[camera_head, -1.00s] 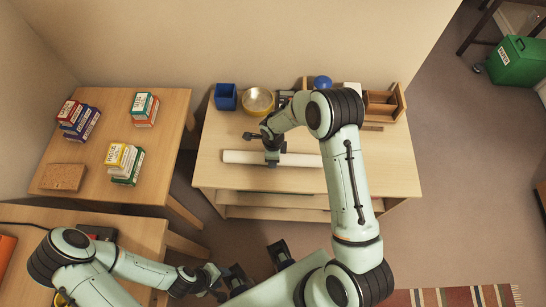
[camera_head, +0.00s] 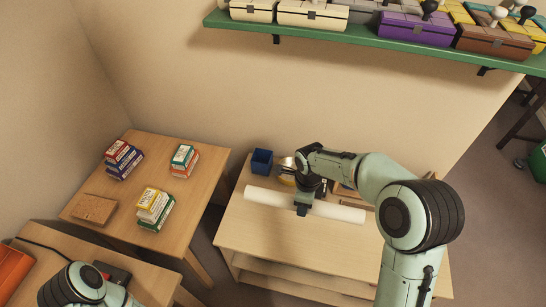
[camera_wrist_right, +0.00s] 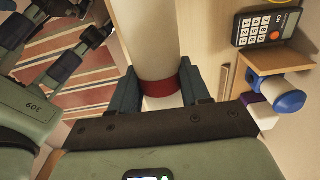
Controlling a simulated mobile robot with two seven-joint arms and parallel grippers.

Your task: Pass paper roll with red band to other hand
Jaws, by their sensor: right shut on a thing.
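The paper roll (camera_head: 340,211) is a long white tube. It lies crosswise in my right gripper (camera_head: 303,208) and appears raised above the wooden desk. In the right wrist view the right gripper's two teal fingers (camera_wrist_right: 160,92) close on the roll at its red band (camera_wrist_right: 160,88), and the white tube (camera_wrist_right: 149,40) runs upward from there. My left arm shows at the bottom left of the head view, its gripper out of that frame. Dark jaw-like parts of mine (camera_wrist_right: 66,66), perhaps the left gripper, show at the wrist view's upper left; their opening is unclear.
The desk (camera_head: 280,245) holds a blue cup (camera_head: 262,161) and a yellow bowl partly hidden by my arm. A calculator (camera_wrist_right: 264,27) and a blue-capped object (camera_wrist_right: 290,101) lie beside the roll. A left table (camera_head: 125,212) bears stacked boxes. A green shelf (camera_head: 340,40) hangs above.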

